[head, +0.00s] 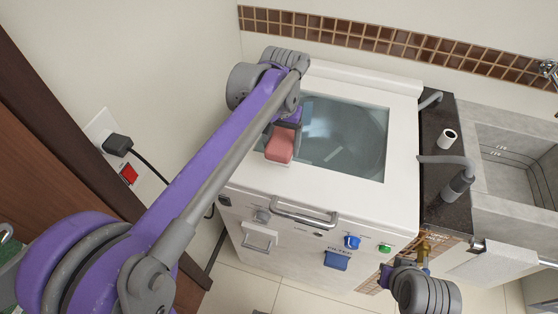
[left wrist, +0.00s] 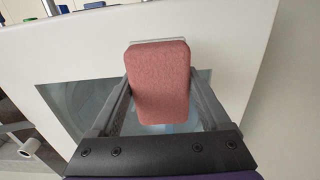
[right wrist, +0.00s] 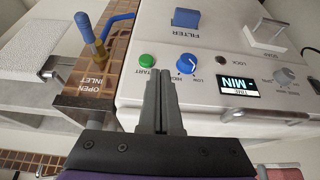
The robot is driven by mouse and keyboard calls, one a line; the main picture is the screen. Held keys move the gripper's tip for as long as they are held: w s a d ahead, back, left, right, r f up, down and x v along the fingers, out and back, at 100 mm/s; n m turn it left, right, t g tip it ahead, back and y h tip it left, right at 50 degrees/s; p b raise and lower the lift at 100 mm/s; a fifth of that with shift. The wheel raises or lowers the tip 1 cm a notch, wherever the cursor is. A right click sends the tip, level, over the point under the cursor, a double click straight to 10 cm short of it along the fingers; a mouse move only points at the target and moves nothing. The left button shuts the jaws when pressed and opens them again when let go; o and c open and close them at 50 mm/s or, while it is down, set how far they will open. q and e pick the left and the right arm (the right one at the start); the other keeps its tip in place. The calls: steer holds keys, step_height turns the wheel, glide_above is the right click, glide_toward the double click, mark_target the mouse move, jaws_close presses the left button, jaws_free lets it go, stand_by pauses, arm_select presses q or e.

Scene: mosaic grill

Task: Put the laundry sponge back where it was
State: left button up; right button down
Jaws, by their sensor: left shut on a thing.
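The laundry sponge is a pink-red block (head: 280,143) above the front left part of the washing machine's lid (head: 345,190). My left gripper (head: 289,122) is shut on it. In the left wrist view the sponge (left wrist: 158,82) sits between the two fingers, with a pale edge showing along its top. I cannot tell whether the sponge touches the lid. My right gripper (right wrist: 160,85) is shut and empty, in front of the machine's control panel near the green start button (right wrist: 147,61) and the blue knob (right wrist: 187,64).
The lid has a dark glass window (head: 345,140) and a metal handle (head: 303,214) at its front. A wall stands close on the left.

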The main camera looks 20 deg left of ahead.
mark_target(281, 168)
arm_select(q)
step_height(281, 168, down, 6)
steer(key=shift+f, duration=0.25)
steer(key=shift+f, duration=0.1)
steer(key=o, duration=1.2)
steer(key=shift+c, duration=0.2)
